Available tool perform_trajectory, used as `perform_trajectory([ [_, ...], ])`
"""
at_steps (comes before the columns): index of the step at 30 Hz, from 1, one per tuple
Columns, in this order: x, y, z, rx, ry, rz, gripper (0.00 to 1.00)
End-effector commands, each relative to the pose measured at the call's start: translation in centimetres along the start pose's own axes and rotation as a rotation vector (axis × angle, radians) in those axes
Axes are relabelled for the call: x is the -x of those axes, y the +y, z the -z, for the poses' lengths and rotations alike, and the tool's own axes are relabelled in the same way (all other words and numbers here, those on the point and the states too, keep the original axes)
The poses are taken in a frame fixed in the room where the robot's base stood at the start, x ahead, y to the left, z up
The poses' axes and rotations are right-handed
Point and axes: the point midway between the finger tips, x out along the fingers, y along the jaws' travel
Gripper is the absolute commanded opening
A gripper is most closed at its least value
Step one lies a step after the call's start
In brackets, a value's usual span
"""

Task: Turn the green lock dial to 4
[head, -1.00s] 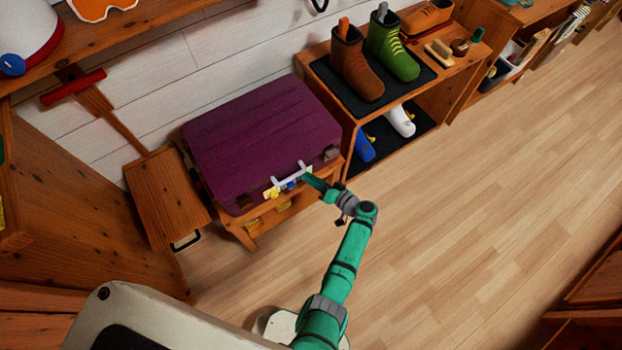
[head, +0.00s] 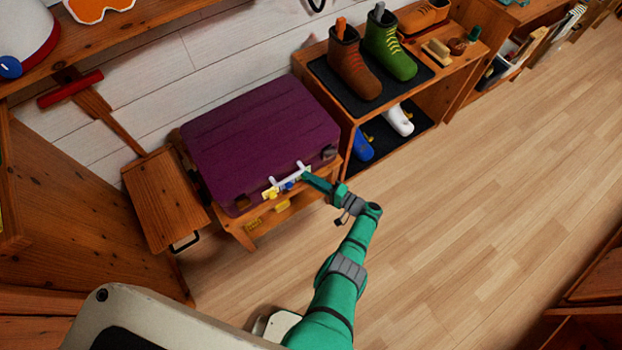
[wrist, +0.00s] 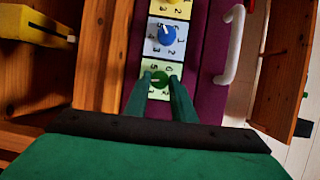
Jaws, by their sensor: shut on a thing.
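The green lock dial (wrist: 160,80) sits on a pale number plate (wrist: 153,66) on the front of the purple suitcase (head: 260,135). In the wrist view my gripper (wrist: 160,88) has a finger on each side of the dial and is shut on it. Part of the plate's numbers is hidden by the fingers, and I cannot tell which number the dial points at. The blue dial (wrist: 167,36) and part of a yellow plate (wrist: 173,8) lie in line beyond it. In the head view my gripper (head: 306,178) reaches the suitcase front from the right.
A white handle (wrist: 231,45) stands out beside the dials. The suitcase rests on a low wooden stand (head: 245,238). A wooden shoe rack (head: 345,115) with boots stands to the right. The wood floor (head: 450,220) at right is clear.

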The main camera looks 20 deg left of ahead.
Motion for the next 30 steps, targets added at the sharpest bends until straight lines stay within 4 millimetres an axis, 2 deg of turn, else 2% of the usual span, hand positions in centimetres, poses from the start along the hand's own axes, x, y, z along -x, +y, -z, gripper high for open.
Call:
perform_trajectory([
  [19, 0.11, 0.08, 0.07, -0.037, 0.001, 0.014, 0.01],
  [20, 0.10, 0.08, 0.05, -0.037, 0.000, 0.014, 0.30],
  [21, 0.10, 0.08, 0.05, -0.037, 0.000, 0.014, 0.40],
  [30, 0.13, 0.06, 0.05, -0.037, 0.000, 0.015, 0.41],
])
